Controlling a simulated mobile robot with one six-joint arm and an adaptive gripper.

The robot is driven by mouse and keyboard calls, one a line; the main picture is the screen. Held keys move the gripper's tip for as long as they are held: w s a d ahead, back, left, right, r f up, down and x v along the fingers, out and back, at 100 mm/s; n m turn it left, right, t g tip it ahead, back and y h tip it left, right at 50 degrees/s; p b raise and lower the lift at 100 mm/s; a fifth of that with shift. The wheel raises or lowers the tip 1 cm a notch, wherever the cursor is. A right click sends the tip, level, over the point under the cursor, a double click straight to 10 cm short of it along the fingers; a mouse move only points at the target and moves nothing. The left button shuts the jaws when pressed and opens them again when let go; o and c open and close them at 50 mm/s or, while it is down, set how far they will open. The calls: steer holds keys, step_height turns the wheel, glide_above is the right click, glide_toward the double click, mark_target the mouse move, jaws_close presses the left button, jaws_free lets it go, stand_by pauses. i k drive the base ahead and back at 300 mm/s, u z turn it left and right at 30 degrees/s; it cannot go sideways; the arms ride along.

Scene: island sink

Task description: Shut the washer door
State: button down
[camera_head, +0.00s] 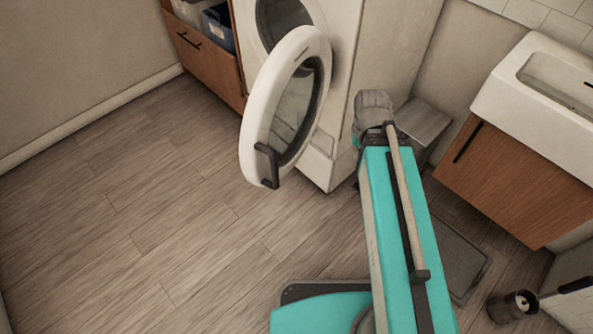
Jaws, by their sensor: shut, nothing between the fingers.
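The washer (345,95) is a white front-loader at the top middle. Its round door (252,120) has a white rim and dark glass, and it stands wide open, swung out toward the camera. A black handle (267,165) sits on the door's lower free edge. The round drum opening (283,18) shows behind the door at the top, partly cut off by the picture edge. My gripper cannot be made out in this view, and nothing is seen touching the door. My own teal body parts fill the lower middle, right of the door.
The wood floor (130,210) left of the door is clear. A wooden cabinet (207,55) with bins stands left of the washer. A white sink (545,95) on a wooden cabinet (510,180) is at right. A toilet brush holder (512,305) stands at the lower right.

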mark_target(305, 42)
steer(key=z, duration=0.25)
steer(key=k, duration=2.05)
steer(key=u, duration=0.5)
steer(key=i, duration=1)
steer(key=u, duration=0.05)
